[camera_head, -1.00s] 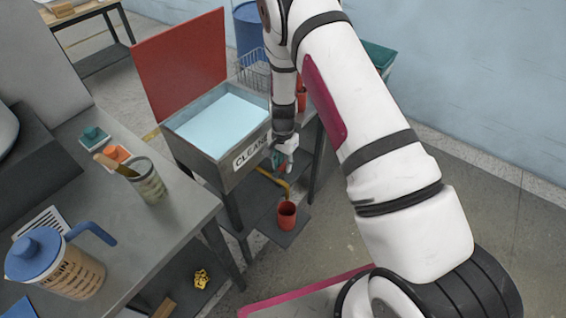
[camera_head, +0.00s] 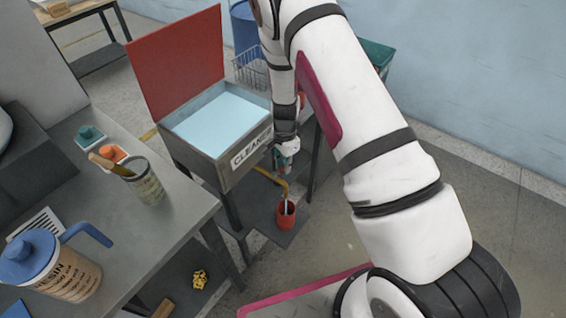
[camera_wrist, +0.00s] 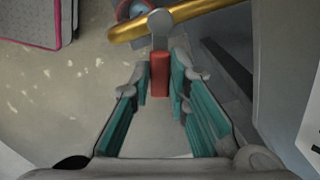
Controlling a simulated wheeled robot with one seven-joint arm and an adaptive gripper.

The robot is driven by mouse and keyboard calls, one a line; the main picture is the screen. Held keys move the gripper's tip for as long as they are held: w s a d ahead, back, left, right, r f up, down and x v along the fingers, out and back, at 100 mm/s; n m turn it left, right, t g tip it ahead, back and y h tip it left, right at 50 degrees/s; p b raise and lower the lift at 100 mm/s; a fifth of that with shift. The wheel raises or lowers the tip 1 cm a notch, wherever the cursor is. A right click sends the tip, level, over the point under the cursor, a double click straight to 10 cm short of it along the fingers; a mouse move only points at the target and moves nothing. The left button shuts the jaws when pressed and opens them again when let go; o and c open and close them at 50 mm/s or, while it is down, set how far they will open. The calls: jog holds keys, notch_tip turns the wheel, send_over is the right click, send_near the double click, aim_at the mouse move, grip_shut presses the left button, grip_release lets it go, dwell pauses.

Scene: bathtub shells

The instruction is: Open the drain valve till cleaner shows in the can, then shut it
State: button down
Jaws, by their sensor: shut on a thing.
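The cleaner tank (camera_head: 207,163) holds pale blue liquid (camera_head: 219,119) under its raised red lid (camera_head: 180,65). A yellow drain pipe (camera_head: 271,178) comes from the tank and bends down over a red can (camera_head: 287,215). A pale streak shows at the can's mouth. In the wrist view, the brass-yellow pipe (camera_wrist: 190,12) crosses the top, and the can's mouth (camera_wrist: 128,9) partly shows with something bluish inside. My gripper (camera_wrist: 160,78) is shut on the red valve handle (camera_wrist: 160,68), below the grey valve body (camera_wrist: 160,22). In the head view, my gripper (camera_head: 284,163) is beside the pipe.
A grey bench (camera_head: 195,205) at the left carries a resin jug (camera_head: 55,268) and a cup with a brush (camera_head: 146,184). A wire basket (camera_head: 251,70) and a blue barrel (camera_head: 243,25) stand behind the tank. Open floor (camera_head: 340,230) lies right of the can.

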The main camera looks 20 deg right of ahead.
jog(key=shift+s+m, duration=0.4)
jog(key=shift+m, duration=0.7)
jog(key=c, duration=1.5)
grip_release()
notch_tip(320, 180, up, 12)
jog(key=shift+r, duration=0.1)
